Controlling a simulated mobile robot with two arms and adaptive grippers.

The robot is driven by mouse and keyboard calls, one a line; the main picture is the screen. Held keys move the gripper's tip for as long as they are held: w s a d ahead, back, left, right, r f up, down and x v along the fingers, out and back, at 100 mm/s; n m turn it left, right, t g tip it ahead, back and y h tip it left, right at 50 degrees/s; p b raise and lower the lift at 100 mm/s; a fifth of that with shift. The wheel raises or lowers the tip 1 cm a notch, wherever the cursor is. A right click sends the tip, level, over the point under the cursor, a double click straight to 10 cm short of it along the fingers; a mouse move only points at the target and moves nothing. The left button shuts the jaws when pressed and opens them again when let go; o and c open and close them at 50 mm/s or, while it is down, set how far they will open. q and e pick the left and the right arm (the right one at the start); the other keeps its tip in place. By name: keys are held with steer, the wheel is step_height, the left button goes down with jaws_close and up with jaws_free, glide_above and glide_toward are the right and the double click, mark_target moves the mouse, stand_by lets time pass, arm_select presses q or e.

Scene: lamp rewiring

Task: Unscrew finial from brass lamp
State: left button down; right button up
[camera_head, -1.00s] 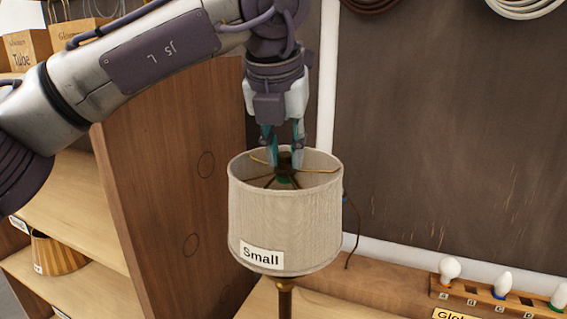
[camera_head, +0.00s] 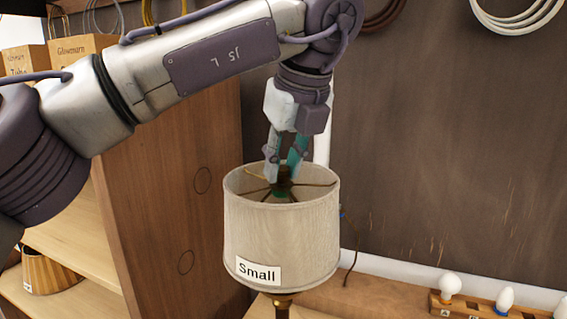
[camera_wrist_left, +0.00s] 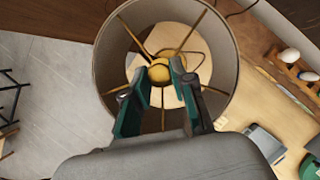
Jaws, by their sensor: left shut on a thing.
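The brass lamp (camera_head: 283,308) stands upright, with only a short piece of its stem showing below a beige shade (camera_head: 300,235) labelled "Small". Thin brass spokes run from the shade's rim to its centre, and the wrist view looks down into the open shade (camera_wrist_left: 108,55). My left gripper (camera_head: 282,175) points down into the shade top. In the left wrist view, its fingers (camera_wrist_left: 161,72) are shut on the round brass finial (camera_wrist_left: 159,69) at the hub. The finial is mostly hidden by the fingers in the head view. My right gripper is not in view.
A wooden shelf unit (camera_head: 180,200) stands close on the left, with a pleated amber shade (camera_head: 50,272) in it. A bulb rack (camera_head: 470,307) is at the lower right. Cable coils (camera_head: 520,10) hang on the dark back wall. A thin cord (camera_head: 352,250) hangs behind the shade.

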mark_target(285, 168)
arm_select(q)
steer(key=shift+d+n+g+y+p, duration=0.1)
steer(key=shift+n+g+y+p, duration=0.25)
steer(key=shift+n, duration=0.85)
steer(key=n+p, duration=0.1)
steer(key=r+n+g+y+p, duration=0.1)
steer(key=n+p, duration=0.1)
steer(key=shift+w+d+n, duration=0.1)
steer(key=shift+d+n, duration=0.05)
steer(key=shift+n, duration=0.15)
steer(key=shift+f+b, duration=0.35)
steer(key=shift+f, duration=0.2)
steer(key=shift+w+a+r+p, duration=0.1)
steer(key=shift+a+r+p, duration=0.1)
steer(key=shift+r+p, duration=0.25)
steer(key=shift+d+r+p, duration=0.1)
steer(key=shift+r+p, duration=0.35)
steer(key=shift+r, duration=0.15)
steer(key=shift+r+p, duration=0.75)
steer(key=shift+r, duration=0.05)
